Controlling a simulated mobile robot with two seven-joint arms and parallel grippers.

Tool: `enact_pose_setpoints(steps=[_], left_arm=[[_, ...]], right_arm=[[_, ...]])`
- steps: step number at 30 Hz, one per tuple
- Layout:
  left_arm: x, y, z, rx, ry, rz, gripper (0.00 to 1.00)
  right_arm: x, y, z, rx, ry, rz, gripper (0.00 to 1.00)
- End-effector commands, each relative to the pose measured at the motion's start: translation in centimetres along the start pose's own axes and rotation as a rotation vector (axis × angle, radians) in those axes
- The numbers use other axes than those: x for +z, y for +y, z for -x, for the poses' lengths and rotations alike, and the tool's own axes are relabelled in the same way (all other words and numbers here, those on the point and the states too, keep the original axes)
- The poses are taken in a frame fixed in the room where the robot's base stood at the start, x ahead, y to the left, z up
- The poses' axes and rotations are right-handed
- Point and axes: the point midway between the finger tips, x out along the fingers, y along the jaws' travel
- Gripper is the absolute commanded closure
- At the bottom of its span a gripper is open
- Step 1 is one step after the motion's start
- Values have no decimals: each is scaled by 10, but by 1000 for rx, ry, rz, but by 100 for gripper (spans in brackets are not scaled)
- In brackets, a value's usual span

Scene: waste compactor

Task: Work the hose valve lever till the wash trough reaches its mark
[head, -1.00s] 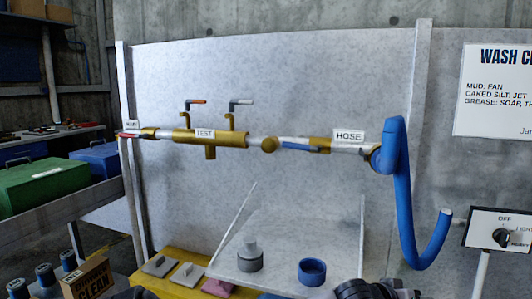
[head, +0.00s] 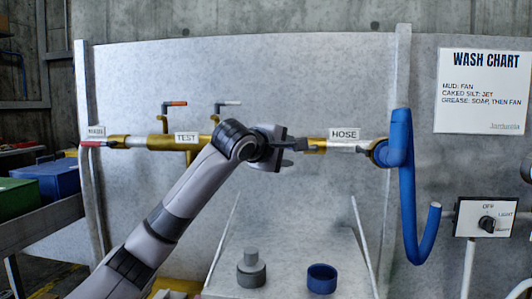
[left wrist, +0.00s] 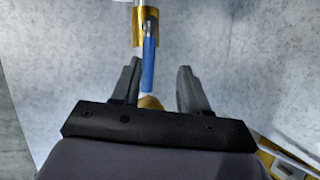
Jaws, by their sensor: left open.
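The hose valve's blue lever (left wrist: 149,62) lies along the pipe in the left wrist view; in the head view my gripper hides it. The brass hose valve (head: 316,146) sits left of the HOSE label (head: 344,134). My left gripper (head: 296,146) is at the pipe just left of that valve. In the left wrist view its open jaws (left wrist: 158,72) stand on either side of the lever's near end, with gaps showing. My right gripper is out of view. A pale metal basin (head: 300,262) below may be the wash trough; no water or mark can be made out.
A blue hose (head: 402,185) hangs right of the valve. A switch box (head: 486,217) and wash chart (head: 484,90) are at the right. A blue cup (head: 321,279) and grey fitting (head: 251,270) stand below.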

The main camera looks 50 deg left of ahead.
Motion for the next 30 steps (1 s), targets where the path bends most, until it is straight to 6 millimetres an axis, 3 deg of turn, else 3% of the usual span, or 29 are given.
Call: enact_pose_setpoints(steps=[4, 8, 21, 30], left_arm=[[-13, 11, 11, 12, 21, 66, 56], [-15, 15, 9, 13, 25, 84, 56], [-17, 16, -45, 12, 24, 84, 56], [-17, 15, -59, 14, 25, 81, 56]], right_arm=[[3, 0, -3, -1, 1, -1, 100], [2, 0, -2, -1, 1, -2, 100], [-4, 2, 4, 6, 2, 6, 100], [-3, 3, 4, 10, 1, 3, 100]])
